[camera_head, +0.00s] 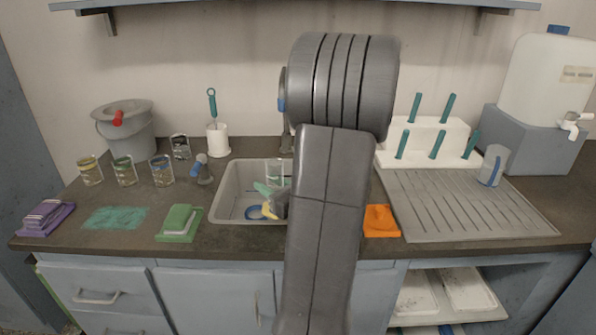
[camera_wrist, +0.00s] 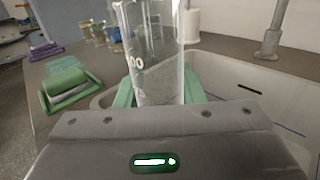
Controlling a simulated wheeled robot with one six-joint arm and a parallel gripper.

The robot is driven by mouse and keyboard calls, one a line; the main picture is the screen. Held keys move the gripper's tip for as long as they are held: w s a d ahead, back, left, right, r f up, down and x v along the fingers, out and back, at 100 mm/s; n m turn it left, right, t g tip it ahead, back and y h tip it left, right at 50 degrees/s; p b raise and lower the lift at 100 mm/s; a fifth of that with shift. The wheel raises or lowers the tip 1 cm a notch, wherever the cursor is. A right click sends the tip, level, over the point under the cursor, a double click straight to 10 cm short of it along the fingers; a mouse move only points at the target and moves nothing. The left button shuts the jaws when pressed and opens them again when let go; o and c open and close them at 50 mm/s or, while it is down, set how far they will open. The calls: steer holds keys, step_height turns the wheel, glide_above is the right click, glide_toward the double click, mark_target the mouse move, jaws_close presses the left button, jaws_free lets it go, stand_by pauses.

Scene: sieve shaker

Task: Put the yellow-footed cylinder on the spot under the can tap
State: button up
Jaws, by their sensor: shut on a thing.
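My gripper (camera_head: 268,194) is over the sink, partly behind my arm. In the wrist view its green fingertips (camera_wrist: 155,90) are shut on a clear glass cylinder (camera_wrist: 152,50) with white graduation marks. The cylinder's upper part also shows in the head view (camera_head: 277,171). A yellow patch (camera_head: 268,210) beside the gripper may be its foot; the wrist view does not show the foot. The white can (camera_head: 545,80) stands on a grey block at the far right, with its tap (camera_head: 571,123) at the front. I cannot make out a marked spot under the tap.
The sink (camera_head: 231,196) has a blue ring-shaped thing (camera_head: 254,212) in it. The ribbed drainboard (camera_head: 470,210) on the right bears a blue-marked glass (camera_head: 491,164). A white peg rack (camera_head: 425,140) stands behind it. An orange sponge (camera_head: 380,220) lies beside my arm. Several glasses stand left.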

mark_target(277, 167)
steer(key=shift+w+r+p, duration=0.1)
steer(key=shift+r+p, duration=0.2)
steer(key=shift+p, duration=0.1)
steer(key=w+d+r+m+t+h+p, duration=0.3)
steer(key=w+d+m+t+h+p, duration=0.1)
steer(key=p, duration=1.1)
steer(key=shift+w+d+r+m+t+h+p, duration=0.35)
steer(key=shift+w+d+m+h, duration=0.55)
steer(key=shift+w+d+h, duration=0.75)
steer(key=shift+w+a+h, duration=0.25)
steer(key=shift+a, duration=0.15)
